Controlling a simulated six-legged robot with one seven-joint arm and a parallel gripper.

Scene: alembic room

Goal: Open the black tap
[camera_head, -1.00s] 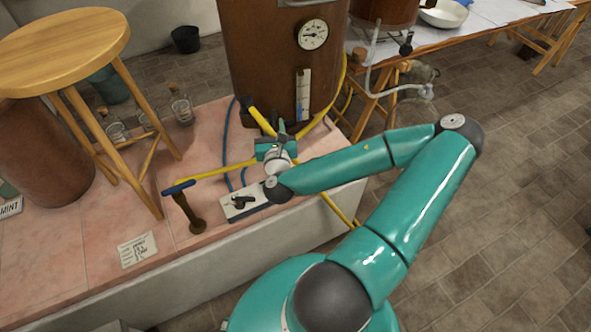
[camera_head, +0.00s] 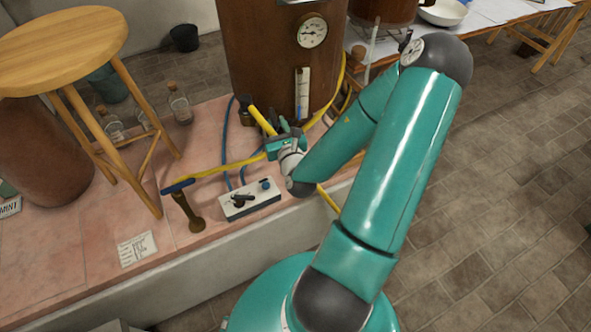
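A small white box (camera_head: 250,203) lies on the pink tiled ledge. A black tap-like handle (camera_head: 240,200) sits on its left part and a blue knob (camera_head: 265,185) on its right. My gripper (camera_head: 285,126) is beyond and to the right of the box, near the foot of the copper boiler. It is apart from the black handle in the picture. My gripper is beside a yellow bar (camera_head: 261,120); I cannot tell whether they touch. Its fingers are small and partly hidden by my wrist, so their opening is unclear.
The copper boiler (camera_head: 262,60) stands behind my gripper. Blue and yellow hoses (camera_head: 215,171) run along the ledge. A brown post with a blue handle (camera_head: 187,205) stands left of the box. A wooden stool (camera_head: 60,50) stands farther left. Ledge front is mostly clear.

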